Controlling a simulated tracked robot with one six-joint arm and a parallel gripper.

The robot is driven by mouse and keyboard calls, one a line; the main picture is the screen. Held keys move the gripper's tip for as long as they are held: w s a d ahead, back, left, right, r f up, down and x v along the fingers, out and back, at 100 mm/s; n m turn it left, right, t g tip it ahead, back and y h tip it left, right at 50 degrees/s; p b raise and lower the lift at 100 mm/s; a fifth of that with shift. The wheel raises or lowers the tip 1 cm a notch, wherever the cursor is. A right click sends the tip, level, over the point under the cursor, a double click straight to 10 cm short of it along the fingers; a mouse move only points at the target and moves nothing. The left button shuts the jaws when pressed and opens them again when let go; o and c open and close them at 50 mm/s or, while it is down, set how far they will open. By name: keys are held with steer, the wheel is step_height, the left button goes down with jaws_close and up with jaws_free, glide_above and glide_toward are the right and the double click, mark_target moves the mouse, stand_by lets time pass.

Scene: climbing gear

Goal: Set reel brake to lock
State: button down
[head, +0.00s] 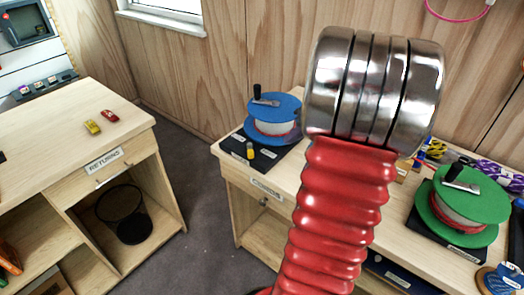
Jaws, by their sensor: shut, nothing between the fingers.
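A blue reel (272,117) with a black crank handle sits on a black base (282,155) near the left end of the right-hand bench. A small yellow-and-black peg or lever (250,151) stands at the front left of that base and may be its brake; its setting is too small to read. A green reel (462,208) with a black crank sits on another black base at the right; I cannot make out a brake on it. My red ribbed arm with shiny metal rings rises between the two reels in the picture. My gripper's fingers do not show.
The right-hand bench (232,164) holds coiled ropes (497,174) behind the green reel and a blue spool (505,278) at the front right. A left bench labelled RETURNS (104,159) carries a yellow and a red item. Grey floor lies between the benches.

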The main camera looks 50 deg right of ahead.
mark_target(250, 150)
steer(key=x, duration=1)
steer(key=shift+a, duration=0.1)
steer(key=shift+w+a, duration=0.8)
steer(key=shift+a, duration=0.15)
steer(key=shift+w+a, duration=0.5)
steer(key=shift+a, duration=0.05)
